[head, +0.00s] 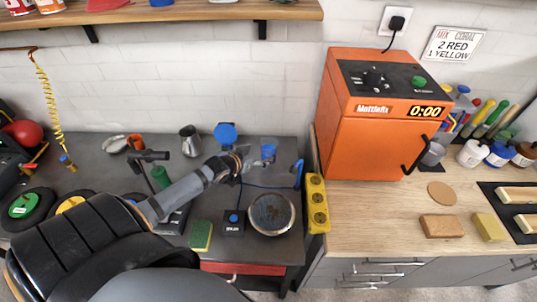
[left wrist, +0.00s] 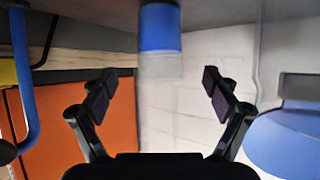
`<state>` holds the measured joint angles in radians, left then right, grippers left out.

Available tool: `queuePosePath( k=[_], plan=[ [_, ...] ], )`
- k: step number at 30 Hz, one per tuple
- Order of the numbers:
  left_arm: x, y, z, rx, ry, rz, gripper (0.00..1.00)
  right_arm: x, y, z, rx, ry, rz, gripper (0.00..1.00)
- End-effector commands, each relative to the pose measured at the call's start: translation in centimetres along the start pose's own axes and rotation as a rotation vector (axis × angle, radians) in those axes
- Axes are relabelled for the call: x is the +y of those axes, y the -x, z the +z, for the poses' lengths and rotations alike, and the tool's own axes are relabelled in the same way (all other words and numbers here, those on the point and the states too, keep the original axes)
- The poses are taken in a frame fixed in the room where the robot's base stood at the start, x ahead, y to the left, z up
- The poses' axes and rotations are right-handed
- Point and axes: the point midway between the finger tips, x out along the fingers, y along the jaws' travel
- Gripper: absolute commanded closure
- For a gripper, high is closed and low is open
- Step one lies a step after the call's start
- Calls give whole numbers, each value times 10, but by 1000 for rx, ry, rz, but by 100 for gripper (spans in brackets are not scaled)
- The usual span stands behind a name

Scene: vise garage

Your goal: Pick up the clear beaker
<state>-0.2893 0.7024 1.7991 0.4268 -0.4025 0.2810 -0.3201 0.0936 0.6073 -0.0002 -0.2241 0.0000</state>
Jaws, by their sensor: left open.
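The clear beaker (head: 268,152) stands on the dark workbench at the back, with blue contents in its lower part. In the left wrist view, which looks upside down, the beaker (left wrist: 161,30) shows its blue part at the top and its see-through part below. My left gripper (head: 245,163) reaches in from the left and is just to the left of the beaker in the head view. In the left wrist view the gripper (left wrist: 160,82) has its two fingers spread, with the beaker lined up between them but beyond the tips. Nothing is held. My right gripper is not in view.
A blue round-topped object (head: 225,132) stands behind the gripper. A blue hooked piece (head: 298,174) is right of the beaker. A round metal plate (head: 271,213), a small black box (head: 233,222) and a yellow socket strip (head: 317,203) are nearer. The orange oven (head: 365,135) stands right.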

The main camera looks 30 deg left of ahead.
Motion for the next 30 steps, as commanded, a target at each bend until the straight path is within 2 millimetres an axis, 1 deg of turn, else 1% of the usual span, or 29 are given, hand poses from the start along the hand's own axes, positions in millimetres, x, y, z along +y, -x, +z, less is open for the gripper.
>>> queuePosePath(
  k=[1,3,6,9,11,13,18,22,25,30],
  plan=[
    [0,-8,13,1,5,0,12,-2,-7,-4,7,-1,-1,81],
    [0,-13,23,1,4,0,12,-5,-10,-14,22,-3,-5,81],
    [-1,-25,20,5,2,-2,12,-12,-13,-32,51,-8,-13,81],
    [-1,-28,19,3,-1,-2,12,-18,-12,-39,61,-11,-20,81],
    [-1,-28,19,3,-1,-1,12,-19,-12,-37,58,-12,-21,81],
    [0,-33,19,4,1,-1,12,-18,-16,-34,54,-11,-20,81],
    [1,-65,20,5,5,1,12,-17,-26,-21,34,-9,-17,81],
    [0,-82,19,3,3,0,12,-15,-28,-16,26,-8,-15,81],
    [0,-86,19,2,-1,0,12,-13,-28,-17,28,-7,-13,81],
    [0,-86,18,1,-2,0,12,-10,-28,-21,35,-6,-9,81]
  ],
)
